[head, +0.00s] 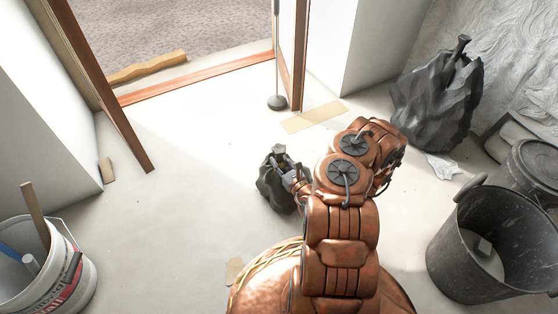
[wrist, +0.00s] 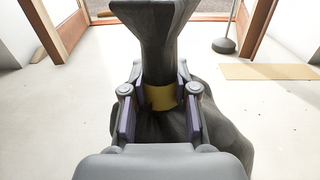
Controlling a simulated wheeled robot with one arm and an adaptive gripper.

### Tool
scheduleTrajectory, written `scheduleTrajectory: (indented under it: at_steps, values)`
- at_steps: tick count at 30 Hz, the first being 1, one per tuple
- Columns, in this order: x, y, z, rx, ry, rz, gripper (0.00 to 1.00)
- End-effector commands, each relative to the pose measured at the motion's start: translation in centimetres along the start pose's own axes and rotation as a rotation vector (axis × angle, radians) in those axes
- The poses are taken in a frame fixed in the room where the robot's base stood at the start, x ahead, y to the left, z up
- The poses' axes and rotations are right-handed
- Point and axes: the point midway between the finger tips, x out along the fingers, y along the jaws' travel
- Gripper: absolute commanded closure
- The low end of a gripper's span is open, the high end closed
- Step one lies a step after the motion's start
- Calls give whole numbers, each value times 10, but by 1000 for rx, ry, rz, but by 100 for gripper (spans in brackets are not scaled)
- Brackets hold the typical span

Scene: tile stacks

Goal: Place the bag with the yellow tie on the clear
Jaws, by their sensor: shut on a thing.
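A small dark grey bag (head: 272,190) is at my gripper (head: 291,177) in the middle of the head view. In the wrist view the bag (wrist: 228,135) fills the lower middle, with a yellow tie (wrist: 161,97) around its neck. My gripper (wrist: 160,103) is shut on the neck at the tie, one finger on each side. The bag hangs upright, neck up; I cannot tell whether its bottom touches the floor. The clear pale floor (head: 190,180) lies around it and reaches the doorway.
A larger dark bag (head: 436,105) stands by the right wall. A black bucket (head: 460,250) is at the lower right, a white bucket (head: 75,285) with tools at the lower left. A round-based stand (head: 277,102) and a cardboard strip (head: 313,117) are near the doorway. Open floor lies left.

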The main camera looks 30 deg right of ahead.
Motion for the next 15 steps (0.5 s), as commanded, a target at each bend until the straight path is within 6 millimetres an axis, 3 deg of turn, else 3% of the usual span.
scheduleTrajectory:
  at_steps: [9,10,15]
  values:
    - [0,0,0,-1,-5,0,100]
    - [0,0,0,-1,-4,-1,70]
    - [0,0,0,0,-3,0,52]
